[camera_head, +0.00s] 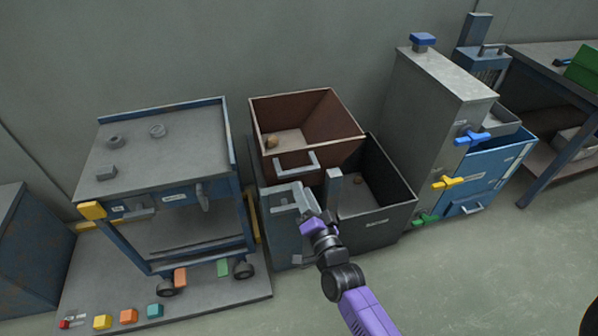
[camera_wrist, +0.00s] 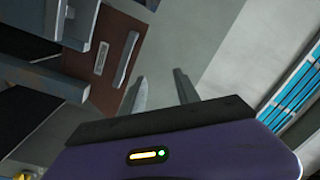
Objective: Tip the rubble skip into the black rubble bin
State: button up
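The rubble skip (camera_head: 335,118) is a rusty brown open box, sitting level on a grey stand, with a brown lump (camera_head: 271,141) inside. A pale grey bar handle (camera_head: 296,165) is on its front. The black rubble bin (camera_head: 384,220) stands on the floor beside and below it, with a small brown piece inside. My gripper (camera_wrist: 162,90) is in front of the skip, below its handle in the head view. Its two fingers are apart with nothing between them. In the wrist view a brown panel with a grey bar (camera_wrist: 127,60) is left of the fingers, apart from them.
A grey upright post (camera_head: 334,188) stands close to my gripper. A blue-framed cart (camera_head: 160,150) is at left. A tall grey cabinet (camera_head: 432,110) with coloured levers is at right, next to a blue box (camera_head: 492,175).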

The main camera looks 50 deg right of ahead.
aim_at(300, 174)
jog(key=w+d+f+m, duration=0.1)
jog(key=d+f+m, duration=0.1)
jog(key=w+d+f+m, duration=0.2)
jog(key=m, duration=0.1)
jog(key=w+d+f+m+g, duration=0.1)
jog(key=d+f+m, duration=0.1)
jog(key=m, duration=0.1)
jog(key=shift+w+d+f+h, duration=0.15)
jog(key=shift+w+f+h, duration=0.1)
jog(key=shift+h, duration=0.05)
jog(key=shift+x, duration=3.4)
grip_shut()
jog(key=shift+f, duration=0.1)
